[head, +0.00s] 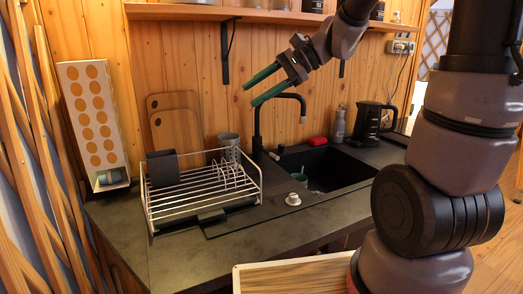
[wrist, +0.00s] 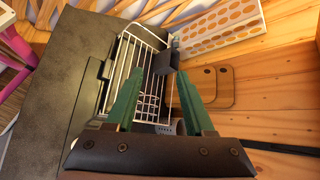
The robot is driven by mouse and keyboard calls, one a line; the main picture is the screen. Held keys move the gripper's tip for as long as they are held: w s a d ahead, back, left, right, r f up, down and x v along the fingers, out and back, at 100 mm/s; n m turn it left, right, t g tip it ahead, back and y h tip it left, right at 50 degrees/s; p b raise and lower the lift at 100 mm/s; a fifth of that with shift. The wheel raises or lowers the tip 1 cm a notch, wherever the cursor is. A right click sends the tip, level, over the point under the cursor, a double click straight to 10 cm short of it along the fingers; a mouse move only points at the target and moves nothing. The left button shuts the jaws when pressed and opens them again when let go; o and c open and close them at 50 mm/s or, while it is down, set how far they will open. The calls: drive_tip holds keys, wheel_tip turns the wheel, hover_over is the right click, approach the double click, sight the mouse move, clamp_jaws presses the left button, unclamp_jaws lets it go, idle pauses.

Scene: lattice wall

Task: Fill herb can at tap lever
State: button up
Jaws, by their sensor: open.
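My gripper (head: 249,96) is open and empty, with its green fingers held high in front of the wooden wall, left of and above the black tap (head: 257,125). It also shows in the wrist view (wrist: 157,78), pointing over the dish rack. The tap stands behind the black sink (head: 345,168), its spout arching right over the basin. A small lever seems to sit near its base, but is hard to make out. A small green vessel (head: 301,176) stands in the left of the sink, partly hidden by the rim; I cannot tell if it is the herb can.
A kettle (head: 367,122) and a grey bottle (head: 339,125) stand behind the sink. A shelf (head: 200,12) runs above. The front-left counter is clear.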

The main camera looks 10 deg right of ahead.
drive_tip(key=w+a+f+m+t+y, duration=0.1)
drive_tip(key=w+a+m+y, duration=0.15)
drive_tip(key=w, duration=0.25)
drive_tip(key=w+a+f+m+t+y, duration=0.1)
drive_tip(key=w+f+m+y, duration=0.15)
drive_tip(key=w, duration=0.35)
drive_tip(key=m+t+h, duration=0.6)
drive_tip(key=m+t, duration=0.6)
drive_tip(key=m, duration=0.4)
hover_over(271, 154)
drive_tip(key=a, duration=0.5)
wheel_tip(271, 154, down, 18)
drive_tip(key=r, duration=0.1)
drive_tip(key=d+f+m+h, duration=0.1)
drive_tip(key=f, duration=0.1)
drive_tip(key=w+d+f+m+t+h, duration=0.1)
drive_tip(key=d+f, duration=0.1)
drive_tip(key=f, duration=0.1)
drive_tip(key=d+f+m+h, duration=0.1)
drive_tip(key=d+f, duration=0.1)
drive_tip(key=shift+w+f+h, duration=0.3)
drive_tip(key=shift+f, duration=0.05)
drive_tip(key=f, duration=0.1)
drive_tip(key=f+h, duration=0.1)
drive_tip(key=f, duration=0.1)
drive_tip(key=shift+w+d+m, duration=0.15)
drive_tip(key=shift+d+m, duration=0.05)
drive_tip(key=shift+m, duration=0.2)
drive_tip(key=shift+a, duration=0.15)
clamp_jaws()
